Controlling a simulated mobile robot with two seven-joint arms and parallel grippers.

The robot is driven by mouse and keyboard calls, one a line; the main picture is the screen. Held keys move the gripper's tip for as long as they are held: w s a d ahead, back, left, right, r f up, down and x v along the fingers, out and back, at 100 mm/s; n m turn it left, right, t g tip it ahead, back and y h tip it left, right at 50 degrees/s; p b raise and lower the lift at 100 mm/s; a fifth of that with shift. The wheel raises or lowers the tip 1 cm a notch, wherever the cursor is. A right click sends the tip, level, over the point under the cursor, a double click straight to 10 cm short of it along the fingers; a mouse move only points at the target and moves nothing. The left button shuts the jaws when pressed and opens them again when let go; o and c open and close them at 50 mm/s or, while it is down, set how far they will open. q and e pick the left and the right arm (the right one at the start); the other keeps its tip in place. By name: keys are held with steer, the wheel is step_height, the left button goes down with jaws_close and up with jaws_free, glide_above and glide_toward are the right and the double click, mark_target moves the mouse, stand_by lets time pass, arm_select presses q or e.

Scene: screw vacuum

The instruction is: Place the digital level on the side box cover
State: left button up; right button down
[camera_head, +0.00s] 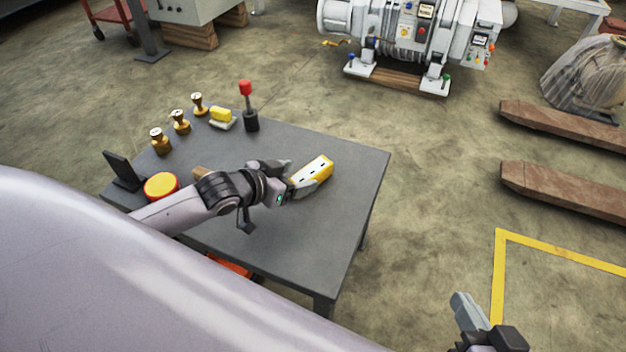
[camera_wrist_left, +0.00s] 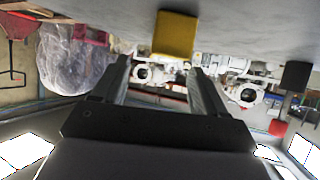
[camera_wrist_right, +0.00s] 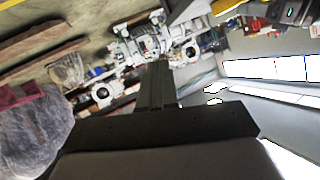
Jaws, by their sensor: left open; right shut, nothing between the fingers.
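The digital level appears to be the yellow block (camera_head: 318,167) with a pale, dark-marked face, lying on the grey table (camera_head: 352,205) near its right side. My left gripper (camera_head: 298,177) is open beside its near end, low over the table. In the left wrist view, the yellow block (camera_wrist_left: 174,36) lies ahead of the two spread fingers (camera_wrist_left: 163,80), and I see no grip on it. My right gripper (camera_head: 466,305) is shut and empty, off the table at the lower right. The white machine (camera_head: 415,35) stands at the back; I cannot tell which part is the side box cover.
On the table stand several brass pieces (camera_head: 180,122), a small yellow item (camera_head: 221,115), a red-topped black post (camera_head: 250,108), a round yellow-and-red piece (camera_head: 160,186) and a black plate (camera_head: 122,170). Brown beams (camera_head: 560,188) lie at right. Floor between table and machine is clear.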

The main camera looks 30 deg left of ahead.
mark_target(310, 171)
arm_select(q)
steer(key=shift+a+b+x, duration=0.15)
steer(key=shift+b+x, duration=0.75)
steer(key=shift+x, duration=0.6)
steer(key=shift+a+b+x, duration=0.15)
steer(key=shift+b+x, duration=0.7)
steer(key=shift+x, duration=0.65)
steer(key=shift+w, duration=0.15)
steer(key=shift+r, duration=0.15)
steer(key=c, duration=1.3)
